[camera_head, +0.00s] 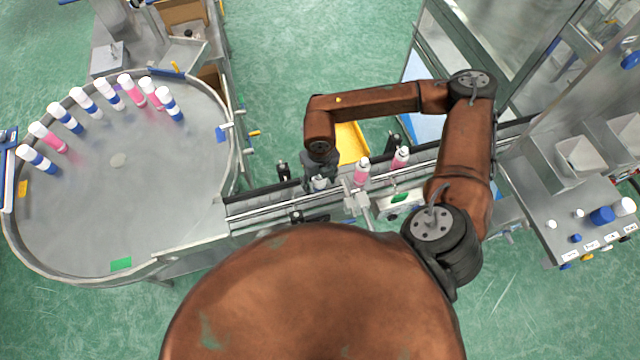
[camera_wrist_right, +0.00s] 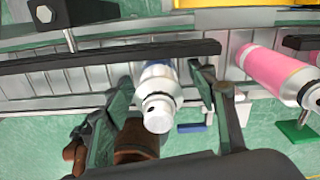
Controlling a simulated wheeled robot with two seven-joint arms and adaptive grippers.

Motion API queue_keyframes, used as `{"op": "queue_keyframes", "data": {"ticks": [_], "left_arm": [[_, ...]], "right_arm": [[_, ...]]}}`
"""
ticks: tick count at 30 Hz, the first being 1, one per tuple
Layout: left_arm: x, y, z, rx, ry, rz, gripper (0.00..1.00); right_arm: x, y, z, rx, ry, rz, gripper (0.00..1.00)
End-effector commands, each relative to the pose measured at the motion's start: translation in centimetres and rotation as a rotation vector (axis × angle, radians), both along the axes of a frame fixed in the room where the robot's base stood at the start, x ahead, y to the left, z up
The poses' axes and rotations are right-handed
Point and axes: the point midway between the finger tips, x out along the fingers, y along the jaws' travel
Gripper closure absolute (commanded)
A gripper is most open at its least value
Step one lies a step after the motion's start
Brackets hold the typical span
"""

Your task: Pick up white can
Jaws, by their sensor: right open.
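A white can (camera_head: 320,184) with a blue band stands on the conveyor, mostly hidden under my right gripper (camera_head: 319,170) in the head view. In the right wrist view the white can (camera_wrist_right: 158,98) sits between the two open fingers of my right gripper (camera_wrist_right: 160,80). Green floor shows between the can and the right-hand finger, and the left-hand finger is close beside it. I cannot tell whether that finger touches it. My left gripper is out of view.
Two pink cans, one nearer (camera_head: 362,171) and one farther (camera_head: 401,158), stand along the conveyor (camera_head: 265,205) to the right. A round table (camera_head: 115,215) at left carries several white, blue and pink cans. A dark rail (camera_wrist_right: 110,55) runs behind the white can.

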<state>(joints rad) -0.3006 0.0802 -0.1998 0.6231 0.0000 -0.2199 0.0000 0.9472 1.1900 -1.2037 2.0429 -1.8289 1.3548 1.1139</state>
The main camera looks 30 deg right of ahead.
Motion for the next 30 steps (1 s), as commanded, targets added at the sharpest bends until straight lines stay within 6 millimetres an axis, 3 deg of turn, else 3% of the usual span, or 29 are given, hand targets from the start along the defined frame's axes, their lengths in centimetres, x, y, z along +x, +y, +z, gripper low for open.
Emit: {"op": "queue_keyframes", "data": {"ticks": [7, 26, 30], "left_arm": [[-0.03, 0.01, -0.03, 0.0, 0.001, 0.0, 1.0], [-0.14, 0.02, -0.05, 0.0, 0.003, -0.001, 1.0], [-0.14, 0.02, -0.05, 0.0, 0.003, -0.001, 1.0]], "right_arm": [[-0.04, -0.01, -0.15, 0.0, 0.0, -0.001, 0.49], [-0.05, -0.03, -0.11, 0.0, 0.0, -0.001, 0.92], [-0.05, -0.03, -0.1, 0.0, 0.0, -0.001, 0.92]]}}
